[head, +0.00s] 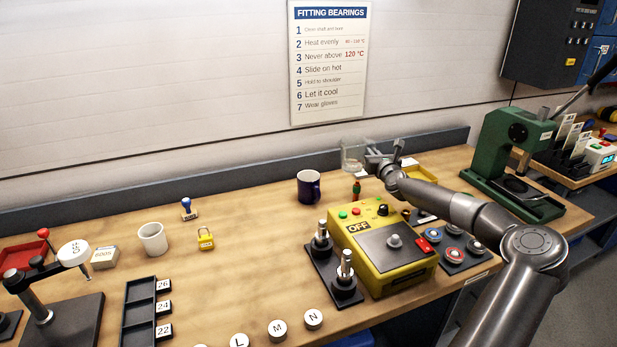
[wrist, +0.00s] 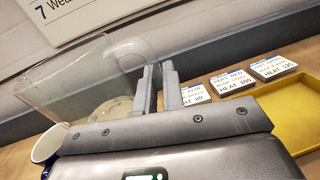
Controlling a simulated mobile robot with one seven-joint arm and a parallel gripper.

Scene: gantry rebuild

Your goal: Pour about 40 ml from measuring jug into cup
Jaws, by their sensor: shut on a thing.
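The clear measuring jug (head: 352,154) is held above the back of the bench, to the right of and higher than the dark blue mug. My gripper (head: 374,154) is shut on the jug's handle. In the wrist view the clear jug (wrist: 72,78) stretches left from my gripper fingers (wrist: 158,88). It looks about upright in the head view; its liquid level cannot be made out. The dark blue mug (head: 306,188) stands upright on the bench, and its rim shows in the wrist view (wrist: 48,143). A white cup (head: 152,239) without a visible handle stands farther left.
A yellow control box (head: 385,262) and a dark stand with metal posts (head: 334,280) lie in front of the jug. A yellow tray (wrist: 284,118) and several labelled cards (wrist: 232,81) are behind my gripper.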

